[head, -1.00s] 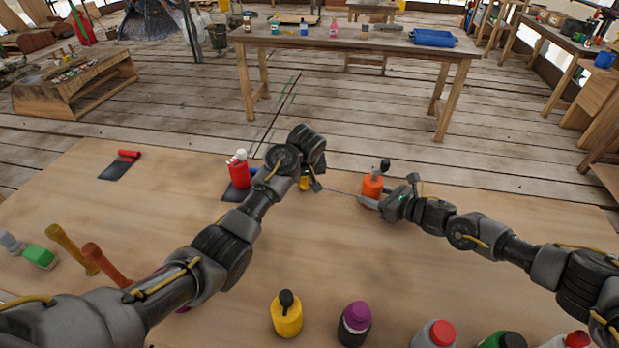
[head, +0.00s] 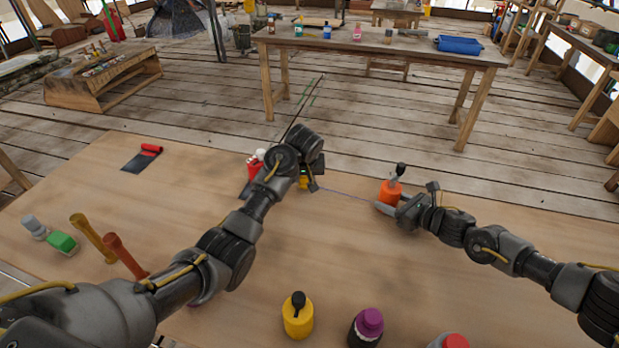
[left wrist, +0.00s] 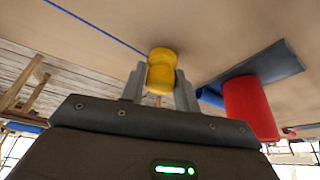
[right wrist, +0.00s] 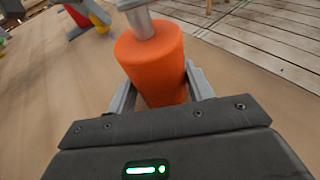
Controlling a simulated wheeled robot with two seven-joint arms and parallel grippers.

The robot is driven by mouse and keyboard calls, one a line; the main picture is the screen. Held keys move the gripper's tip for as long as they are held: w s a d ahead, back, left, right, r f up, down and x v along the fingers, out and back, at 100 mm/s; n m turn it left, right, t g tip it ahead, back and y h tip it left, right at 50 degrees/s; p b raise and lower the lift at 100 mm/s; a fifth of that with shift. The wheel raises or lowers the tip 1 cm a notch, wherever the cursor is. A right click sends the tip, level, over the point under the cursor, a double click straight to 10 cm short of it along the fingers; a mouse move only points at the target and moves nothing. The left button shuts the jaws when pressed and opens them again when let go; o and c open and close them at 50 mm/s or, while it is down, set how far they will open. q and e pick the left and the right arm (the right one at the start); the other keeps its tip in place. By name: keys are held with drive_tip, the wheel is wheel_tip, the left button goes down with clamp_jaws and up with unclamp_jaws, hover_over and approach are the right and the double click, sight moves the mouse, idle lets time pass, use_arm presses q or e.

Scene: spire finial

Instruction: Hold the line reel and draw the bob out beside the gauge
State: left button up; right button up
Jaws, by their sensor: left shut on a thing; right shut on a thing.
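My left gripper (head: 311,184) is shut on a small yellow waisted piece, which looks like the line reel (left wrist: 161,70), just above the table. A thin blue line (left wrist: 95,25) runs from it; in the head view it stretches straight to the right. My right gripper (head: 385,207) is shut on an orange tapered piece with a grey stem and dark knob, which looks like the bob (right wrist: 155,60); it also shows in the head view (head: 390,192). The line's far end at the orange piece is hidden. I cannot tell which thing is the gauge.
A red bottle (left wrist: 250,105) by a dark plate (left wrist: 262,65) stands close beside my left gripper. A dark sheet with a red roll (head: 142,158) lies farther left. Yellow (head: 297,315) and purple-capped (head: 366,328) bottles stand at the front. The middle of the table (head: 330,240) is clear.

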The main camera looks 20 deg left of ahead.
use_arm(q)
drive_tip(key=shift+a, duration=2)
drive_tip(key=shift+d, duration=0.15)
drive_tip(key=shift+d+f, duration=0.15)
drive_tip(key=shift+d, duration=0.3)
drive_tip(key=shift+f, duration=0.4)
idle(0.4)
drive_tip(key=o, duration=1)
drive_tip(key=shift+o, duration=0.2)
drive_tip(key=shift+r, duration=0.1)
